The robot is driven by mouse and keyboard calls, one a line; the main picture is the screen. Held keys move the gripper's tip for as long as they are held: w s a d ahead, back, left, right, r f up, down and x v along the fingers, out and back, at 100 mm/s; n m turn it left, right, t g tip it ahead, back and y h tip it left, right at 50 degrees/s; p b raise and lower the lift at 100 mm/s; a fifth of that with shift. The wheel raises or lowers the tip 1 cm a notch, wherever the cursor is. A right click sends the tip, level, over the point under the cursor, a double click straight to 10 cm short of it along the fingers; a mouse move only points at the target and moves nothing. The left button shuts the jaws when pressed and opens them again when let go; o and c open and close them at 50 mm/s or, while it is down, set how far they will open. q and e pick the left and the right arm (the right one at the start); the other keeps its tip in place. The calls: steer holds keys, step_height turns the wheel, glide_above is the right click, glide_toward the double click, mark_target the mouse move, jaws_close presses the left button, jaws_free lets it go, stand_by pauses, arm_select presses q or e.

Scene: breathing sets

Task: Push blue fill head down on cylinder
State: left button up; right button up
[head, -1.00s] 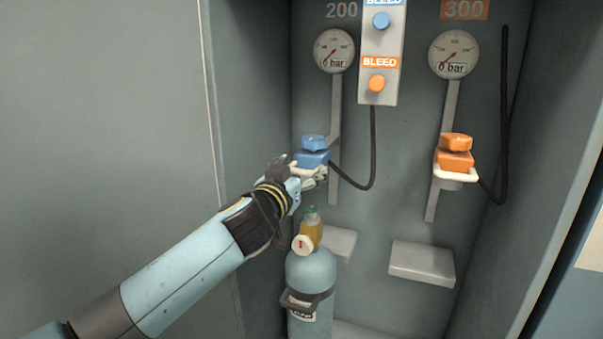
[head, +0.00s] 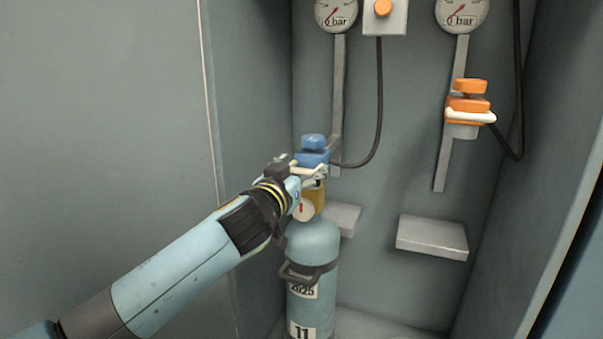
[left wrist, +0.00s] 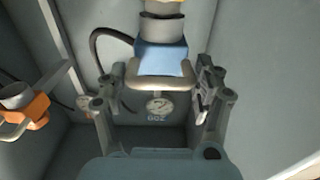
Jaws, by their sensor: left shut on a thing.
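The blue fill head (head: 312,157) sits on its rail right above the cylinder (head: 312,243). The cylinder stands upright, with a brass valve (head: 319,197) and a round white cap on top. The head's underside is at the valve top; my gripper partly hides this, so I cannot tell whether it is fully seated. My left gripper (head: 316,173) is shut on the pale handle of the fill head. The left wrist view, upside down, shows the handle (left wrist: 160,82) between the fingers and the blue body (left wrist: 160,57) beyond. My right gripper is not in view.
The orange fill head (head: 468,105) hangs on the right rail, above an empty grey shelf (head: 432,237). A black hose (head: 378,105) runs down to the blue head. Cabinet walls close in on both sides.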

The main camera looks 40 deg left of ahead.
arm_select(q)
steer(key=shift+s+f, duration=0.1)
steer(key=shift+f, duration=0.25)
steer(key=o, duration=1.5)
steer(key=shift+o, duration=1.2)
steer(key=shift+r, duration=0.1)
steer(key=v, duration=1.2)
